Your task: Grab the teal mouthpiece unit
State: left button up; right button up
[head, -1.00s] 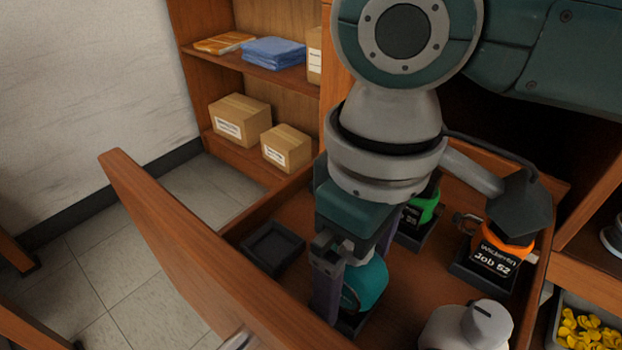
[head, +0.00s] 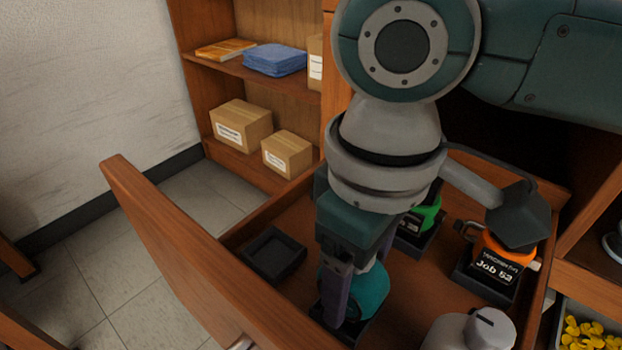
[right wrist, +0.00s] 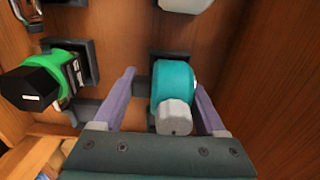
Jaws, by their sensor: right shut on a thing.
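The teal mouthpiece unit (head: 370,290) sits in a dark square holder in the open wooden drawer, partly hidden by my right gripper in the head view. My right gripper (head: 345,312) points down and is shut on the unit. In the right wrist view the teal unit (right wrist: 173,85), with its grey round end toward the camera, lies between the two purple fingers of my right gripper (right wrist: 163,90). My left gripper is not in view.
An orange unit (head: 503,245) labelled Job 52, a green unit (head: 427,215) and a pale grey unit (head: 470,330) stand nearby in the drawer. An empty dark holder (head: 258,266) lies at left. The drawer's front panel (head: 180,250) rises close by.

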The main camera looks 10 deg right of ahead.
jog(key=shift+c, duration=0.8)
jog(key=shift+r, duration=0.15)
